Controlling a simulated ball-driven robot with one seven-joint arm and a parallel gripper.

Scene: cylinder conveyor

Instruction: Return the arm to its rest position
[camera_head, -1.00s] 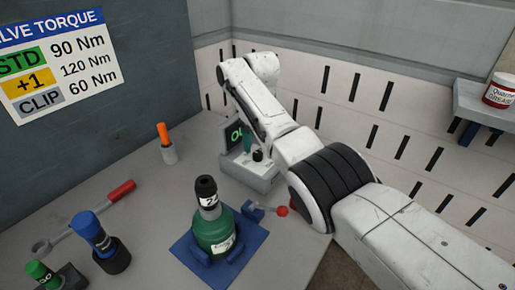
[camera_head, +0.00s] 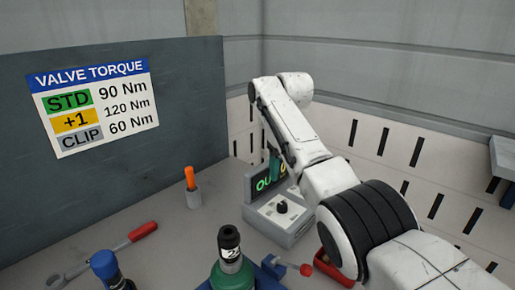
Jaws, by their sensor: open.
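My white arm (camera_head: 330,183) reaches in from the lower right and bends at a raised joint (camera_head: 293,86) near the back corner. Its black ribbed sleeve (camera_head: 370,225) is at the right of the bench. I cannot make out my gripper or its fingertips; the end of the arm does not show. A narrow teal piece (camera_head: 274,166) stands upright by the arm, in front of the display; I cannot tell what it belongs to.
A lit display box (camera_head: 282,218) with a knob stands beside the arm. A grey shelf (camera_head: 503,157) is right.

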